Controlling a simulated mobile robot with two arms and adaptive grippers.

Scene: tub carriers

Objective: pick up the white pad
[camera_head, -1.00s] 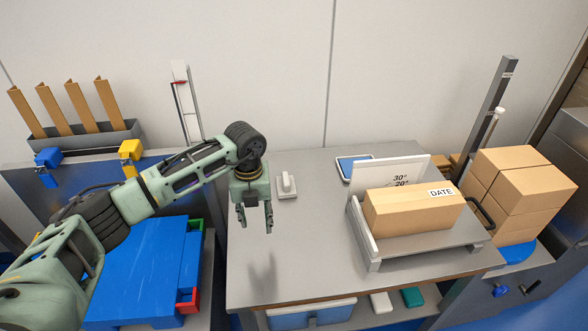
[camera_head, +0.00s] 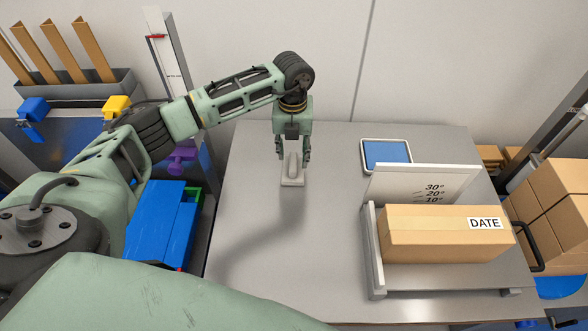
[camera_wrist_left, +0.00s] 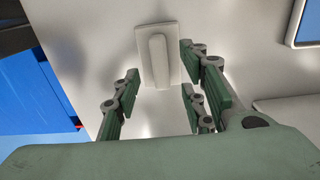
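The white pad (camera_head: 292,172) lies on the grey table (camera_head: 250,240), a flat plate with a raised grip bar on top. My left gripper (camera_head: 293,156) points down over it, with its fingers spread on either side of the bar. In the left wrist view the pad (camera_wrist_left: 158,62) sits just ahead of the open fingers (camera_wrist_left: 160,95), and nothing is between them. The fingers look apart from the pad; their exact height above it is hard to tell. My right gripper is not in view.
A blue-faced tray (camera_head: 386,152) lies behind a white angle plate (camera_head: 425,185). A cardboard box (camera_head: 445,233) labelled DATE rests on a grey stand to the right. Blue bins (camera_head: 160,225) are at the left. The table front is clear.

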